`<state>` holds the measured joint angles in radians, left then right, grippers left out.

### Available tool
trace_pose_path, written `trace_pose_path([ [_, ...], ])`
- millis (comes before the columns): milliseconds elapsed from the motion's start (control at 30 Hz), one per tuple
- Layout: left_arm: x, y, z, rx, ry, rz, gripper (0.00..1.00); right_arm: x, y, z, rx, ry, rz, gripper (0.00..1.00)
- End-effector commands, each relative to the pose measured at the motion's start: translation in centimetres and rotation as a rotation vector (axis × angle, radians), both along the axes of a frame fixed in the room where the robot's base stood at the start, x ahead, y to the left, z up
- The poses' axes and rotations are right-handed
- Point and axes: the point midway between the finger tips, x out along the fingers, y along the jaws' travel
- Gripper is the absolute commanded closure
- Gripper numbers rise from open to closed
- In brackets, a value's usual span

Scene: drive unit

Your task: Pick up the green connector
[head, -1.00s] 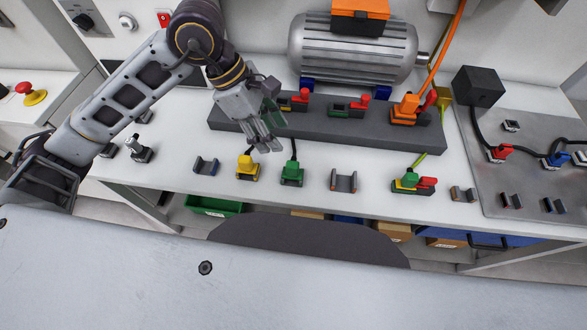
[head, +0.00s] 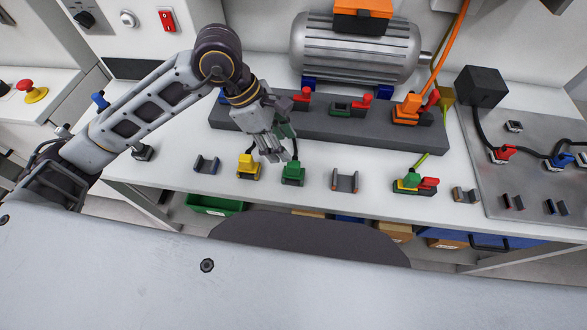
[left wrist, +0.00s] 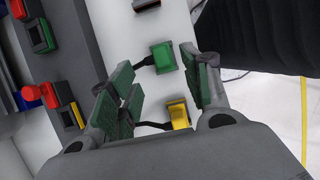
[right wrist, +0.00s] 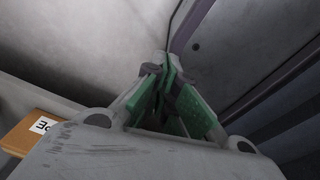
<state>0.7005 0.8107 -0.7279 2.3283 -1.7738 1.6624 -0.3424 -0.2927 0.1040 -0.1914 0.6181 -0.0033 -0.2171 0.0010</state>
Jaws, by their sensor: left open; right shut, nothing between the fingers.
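The green connector (head: 292,173) sits on the white bench, between the yellow connector (head: 248,167) and an empty grey holder, with a black cable running back from it. It also shows in the left wrist view (left wrist: 163,57), just beyond the fingertips. My left gripper (head: 278,155) is open and empty, above and slightly behind the gap between the yellow and green connectors. In the left wrist view its green-padded fingers (left wrist: 165,92) are spread apart, with the yellow connector (left wrist: 178,115) between them in the picture. My right gripper (right wrist: 170,75) is shut and empty; the head view does not show it.
A dark grey rail (head: 320,128) with red and orange connectors runs behind. Empty holders (head: 206,165) and (head: 345,181) flank the connectors. A motor (head: 355,50) stands at the back.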

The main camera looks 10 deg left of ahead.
Motion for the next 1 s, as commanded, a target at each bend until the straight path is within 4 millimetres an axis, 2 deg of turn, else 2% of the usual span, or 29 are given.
trace_pose_path([
  [200,-0.1,-1.1,-2.6,0.0,0.003,-0.001,0.52,1.2,-0.1,0.3,-0.001,-0.015,0.001,1.0],
  [333,0.0,-1.5,-3.7,0.001,0.001,0.0,0.52,1.6,-0.4,0.4,-0.004,-0.018,0.002,1.0],
  [567,0.0,-1.7,-4.1,0.0,0.0,-0.001,0.52,1.3,-0.8,0.4,-0.008,-0.015,0.004,1.0],
  [833,0.0,-1.7,-4.2,0.0,0.0,-0.001,0.52,-0.3,-0.9,0.3,-0.009,0.002,0.004,1.0],
  [1000,-0.1,-1.9,-5.0,0.0,0.001,-0.002,0.52,-0.6,-0.9,0.5,-0.009,0.006,0.003,1.0],
])
